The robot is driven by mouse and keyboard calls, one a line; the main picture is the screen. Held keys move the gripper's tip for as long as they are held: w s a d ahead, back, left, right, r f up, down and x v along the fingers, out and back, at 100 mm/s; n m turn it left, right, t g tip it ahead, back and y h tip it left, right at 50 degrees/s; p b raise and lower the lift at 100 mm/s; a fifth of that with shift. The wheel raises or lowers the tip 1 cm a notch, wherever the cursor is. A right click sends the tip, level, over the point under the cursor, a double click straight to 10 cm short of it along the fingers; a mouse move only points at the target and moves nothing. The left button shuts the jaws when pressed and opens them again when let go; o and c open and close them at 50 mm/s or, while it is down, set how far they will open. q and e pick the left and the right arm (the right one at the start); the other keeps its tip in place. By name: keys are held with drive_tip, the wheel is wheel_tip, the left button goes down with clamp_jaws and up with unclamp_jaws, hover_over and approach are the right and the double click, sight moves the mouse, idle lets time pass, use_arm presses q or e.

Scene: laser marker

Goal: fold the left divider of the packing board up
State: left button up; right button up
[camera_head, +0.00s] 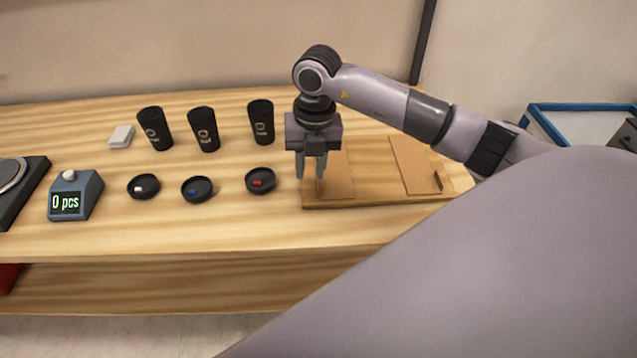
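The packing board (375,185) is a wooden board at the right of the table. Its left divider (341,172) is a brown panel that appears to lie flat, partly hidden behind my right gripper. A second brown divider (413,165) lies flat on the right part of the board, with a small dark tab at its right edge. My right gripper (311,182) points down at the board's left end, beside the left divider's left edge. Its two fingers are apart with nothing visible between them. Whether a fingertip touches the divider, I cannot tell. My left gripper is out of view.
Several black objects stand left of the board: upright marked cups (204,130) behind small round dishes (197,189) holding coloured pieces. A counter reading "0 pcs" (72,197) and a white block (121,136) are further left. A blue-rimmed bin (575,107) is at the right. The front table strip is clear.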

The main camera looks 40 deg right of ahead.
sight(318, 190)
drive_tip(key=shift+d+m+h, duration=0.3)
drive_tip(key=shift+d+h, duration=0.1)
drive_tip(key=shift+d, duration=0.55)
wheel_tip(318, 190, down, 7)
drive_tip(key=shift+r, duration=0.15)
clamp_jaws()
idle(0.8)
